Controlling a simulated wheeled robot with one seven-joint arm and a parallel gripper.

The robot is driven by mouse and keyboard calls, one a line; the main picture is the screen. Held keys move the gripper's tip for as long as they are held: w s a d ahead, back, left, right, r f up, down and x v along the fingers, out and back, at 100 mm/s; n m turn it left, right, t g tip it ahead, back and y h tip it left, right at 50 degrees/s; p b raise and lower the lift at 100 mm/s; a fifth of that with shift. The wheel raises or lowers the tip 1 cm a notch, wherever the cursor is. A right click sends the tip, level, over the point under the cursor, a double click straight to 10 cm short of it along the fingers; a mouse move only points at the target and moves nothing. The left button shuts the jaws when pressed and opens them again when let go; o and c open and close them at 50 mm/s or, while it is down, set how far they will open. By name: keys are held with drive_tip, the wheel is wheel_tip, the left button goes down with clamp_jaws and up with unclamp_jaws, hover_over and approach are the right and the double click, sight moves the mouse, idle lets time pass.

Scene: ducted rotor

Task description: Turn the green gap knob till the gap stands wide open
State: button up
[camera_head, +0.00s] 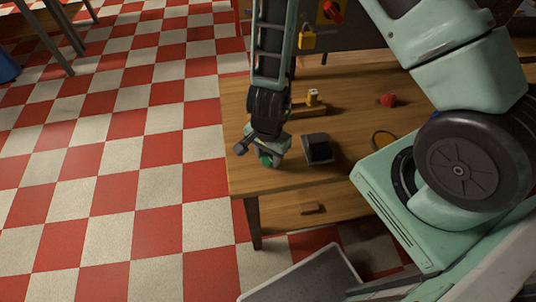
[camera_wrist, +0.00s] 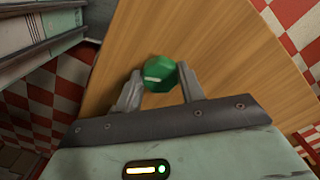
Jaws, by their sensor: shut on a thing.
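The green knob (camera_wrist: 160,74) sits between the two fingers of my gripper (camera_wrist: 160,88) in the wrist view. It has a faceted edge and a pale mark on its face. My gripper is shut on it. In the head view the green knob (camera_head: 268,159) shows only in part below my gripper (camera_head: 262,154), at the near left corner of the wooden table. A dark box (camera_head: 318,148) stands just right of it. The gap itself cannot be made out in either view.
On the wooden table (camera_head: 350,180) lie a red object (camera_head: 388,100), a dark ring-like object (camera_head: 383,139) and a yellow-topped piece (camera_head: 312,97). A yellow padlock (camera_head: 307,38) and a red knob (camera_head: 331,11) are on the panel behind.

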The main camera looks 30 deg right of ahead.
sight(267, 157)
drive_tip(key=shift+m, duration=1)
drive_tip(key=o, duration=1)
drive_tip(key=shift+r, duration=0.1)
wheel_tip(267, 157, up, 17)
drive_tip(key=p, duration=1.1)
drive_tip(key=shift+r, duration=0.15)
